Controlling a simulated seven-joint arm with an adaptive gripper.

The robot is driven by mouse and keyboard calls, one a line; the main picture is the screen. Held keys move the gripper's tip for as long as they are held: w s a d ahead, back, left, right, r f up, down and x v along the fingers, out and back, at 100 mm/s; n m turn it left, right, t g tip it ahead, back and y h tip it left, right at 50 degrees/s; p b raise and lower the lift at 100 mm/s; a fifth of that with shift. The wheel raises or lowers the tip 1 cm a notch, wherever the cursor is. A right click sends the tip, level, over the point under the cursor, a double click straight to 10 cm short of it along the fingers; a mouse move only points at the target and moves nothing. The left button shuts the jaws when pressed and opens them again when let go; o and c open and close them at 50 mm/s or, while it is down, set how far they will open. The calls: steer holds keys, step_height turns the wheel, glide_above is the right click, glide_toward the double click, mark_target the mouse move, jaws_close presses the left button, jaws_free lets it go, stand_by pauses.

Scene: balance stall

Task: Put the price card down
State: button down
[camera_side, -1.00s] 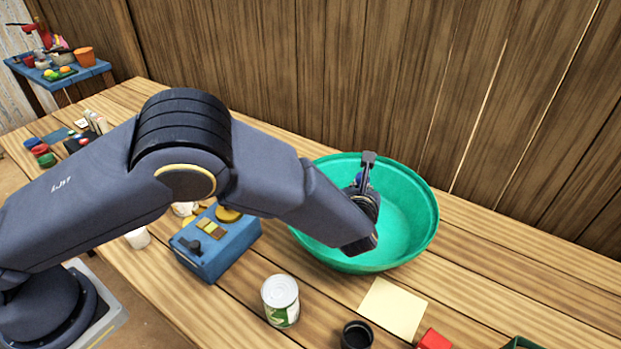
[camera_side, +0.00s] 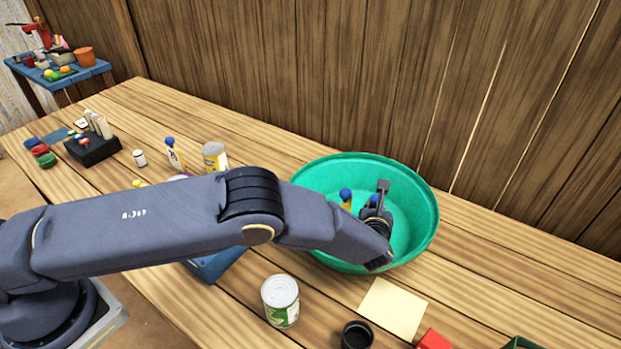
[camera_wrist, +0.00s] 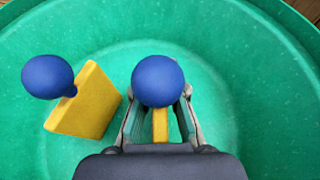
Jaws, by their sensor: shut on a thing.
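My gripper (camera_wrist: 160,118) is inside the green bowl (camera_side: 424,195), shut on a yellow price card with a blue ball knob (camera_wrist: 158,80). The knob shows above the fingers in the wrist view, with a strip of yellow (camera_wrist: 160,125) between them. In the side view, its blue knob (camera_side: 374,200) is partly hidden by the gripper. A second yellow card with a blue knob (camera_wrist: 85,100) is in the bowl to the left of the held one, apart from it. I cannot tell whether the held card touches the bowl's floor.
Another blue-knobbed card (camera_side: 174,155) stands on the table next to a tin (camera_side: 214,157). A green-labelled can (camera_side: 281,300), a black cup (camera_side: 356,336) and a cream sheet (camera_side: 393,308) lie in front of the bowl. A blue box (camera_side: 217,265) is partly hidden by my arm.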

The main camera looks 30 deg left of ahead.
steer(key=shift+f, duration=0.15)
steer(key=c, duration=1.2)
jaws_free()
steer(key=shift+c, duration=0.2)
